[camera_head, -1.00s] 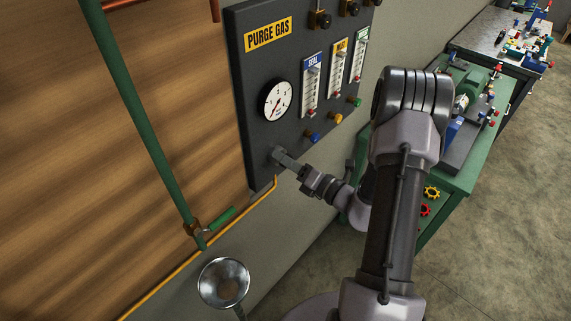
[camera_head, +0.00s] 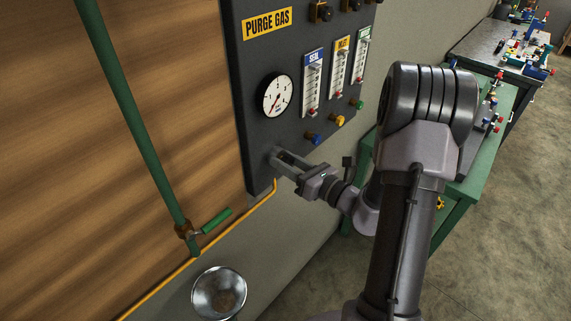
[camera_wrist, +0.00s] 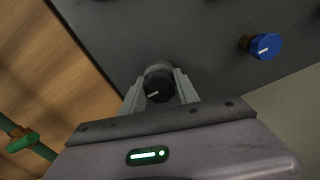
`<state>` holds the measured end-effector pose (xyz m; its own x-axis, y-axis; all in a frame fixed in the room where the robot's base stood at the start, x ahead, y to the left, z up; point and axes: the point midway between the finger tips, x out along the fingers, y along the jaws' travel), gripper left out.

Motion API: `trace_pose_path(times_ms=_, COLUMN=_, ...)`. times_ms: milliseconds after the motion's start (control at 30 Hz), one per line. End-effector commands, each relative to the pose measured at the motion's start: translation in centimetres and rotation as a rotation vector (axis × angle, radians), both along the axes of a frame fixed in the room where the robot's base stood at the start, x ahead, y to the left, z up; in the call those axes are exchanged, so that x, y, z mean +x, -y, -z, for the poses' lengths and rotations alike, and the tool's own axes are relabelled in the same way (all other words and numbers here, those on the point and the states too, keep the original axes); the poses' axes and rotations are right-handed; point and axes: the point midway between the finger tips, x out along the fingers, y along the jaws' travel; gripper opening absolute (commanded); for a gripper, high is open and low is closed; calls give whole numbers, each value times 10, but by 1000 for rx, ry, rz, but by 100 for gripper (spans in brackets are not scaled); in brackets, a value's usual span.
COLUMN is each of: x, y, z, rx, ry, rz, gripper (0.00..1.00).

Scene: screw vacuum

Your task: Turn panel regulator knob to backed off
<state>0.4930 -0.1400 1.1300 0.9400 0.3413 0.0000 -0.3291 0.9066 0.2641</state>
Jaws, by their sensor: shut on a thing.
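The panel regulator knob (camera_wrist: 159,89) is black with a pale pointer line, low on the dark purge gas panel (camera_head: 262,120). In the wrist view its pointer slants toward the lower left. My gripper (camera_wrist: 159,92) is shut on the knob, one finger on each side. In the head view my gripper (camera_head: 282,160) reaches the panel's lower left corner, where the fingers mostly hide the knob.
A blue knob (camera_wrist: 265,46) is to the right of my gripper. Three flow tubes, such as the seal tube (camera_head: 312,82), are on the panel. A green pipe (camera_head: 130,110) with a green-handled valve (camera_head: 215,221) is at left. A metal funnel (camera_head: 219,291) stands below.

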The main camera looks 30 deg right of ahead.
Motion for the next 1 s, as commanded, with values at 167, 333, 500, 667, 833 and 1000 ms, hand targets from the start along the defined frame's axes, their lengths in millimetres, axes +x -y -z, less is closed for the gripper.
trace_pose_path(times_ms=167, x=0, y=0, z=1, rx=-18, ry=6, rz=0, gripper=0)
trace_pose_path(times_ms=333, x=0, y=0, z=0, rx=-22, ry=7, rz=0, gripper=0)
trace_pose_path(times_ms=500, x=0, y=0, z=0, rx=-21, ry=7, rz=0, gripper=0)
trace_pose_path(times_ms=667, x=0, y=0, z=0, rx=-21, ry=7, rz=0, gripper=59)
trace_pose_path(times_ms=833, x=0, y=0, z=0, rx=-20, ry=6, rz=0, gripper=59)
trace_pose_path(times_ms=1000, x=-3, y=1, z=0, rx=-20, ry=6, rz=1, gripper=59)
